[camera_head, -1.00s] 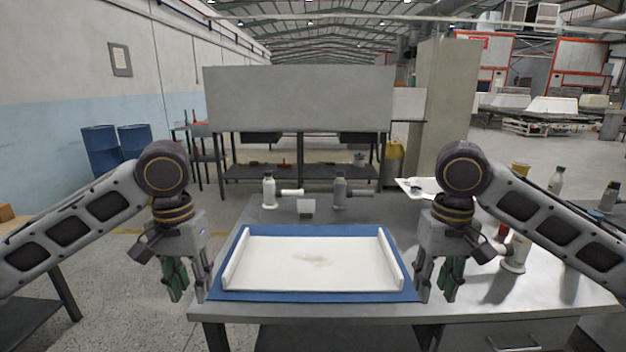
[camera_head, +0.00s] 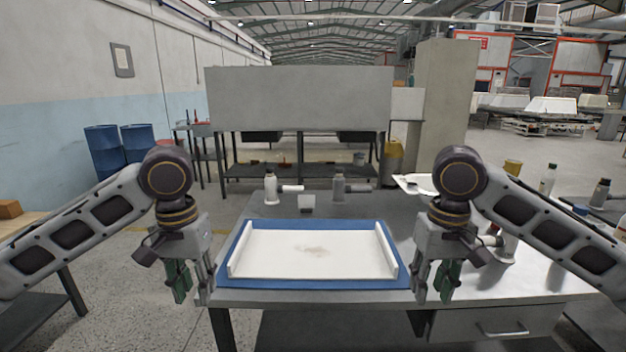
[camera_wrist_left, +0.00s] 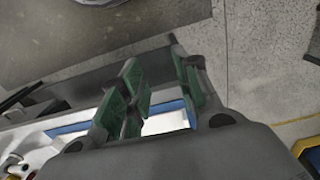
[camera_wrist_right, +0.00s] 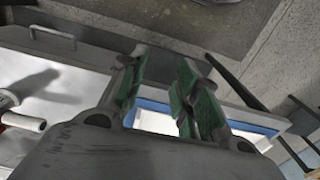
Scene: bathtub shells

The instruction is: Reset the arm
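My left gripper (camera_head: 192,290) hangs downward at the left front corner of the table, left of the blue mat. My right gripper (camera_head: 433,288) hangs downward near the mat's right front corner. Both have green finger pads and hold nothing. In the left wrist view, my left gripper's fingers (camera_wrist_left: 160,82) stand apart with a clear gap. In the right wrist view, my right gripper's fingers (camera_wrist_right: 162,75) also stand apart. Both arms are bent in a nearly mirrored pose.
A white shallow panel with raised sides (camera_head: 312,265) lies on a blue mat (camera_head: 320,284) on the grey table (camera_head: 345,210). A white bottle-like tool (camera_head: 271,188) and a grey one (camera_head: 339,187) stand behind it. More bottles, including one white bottle (camera_head: 548,178), stand at right.

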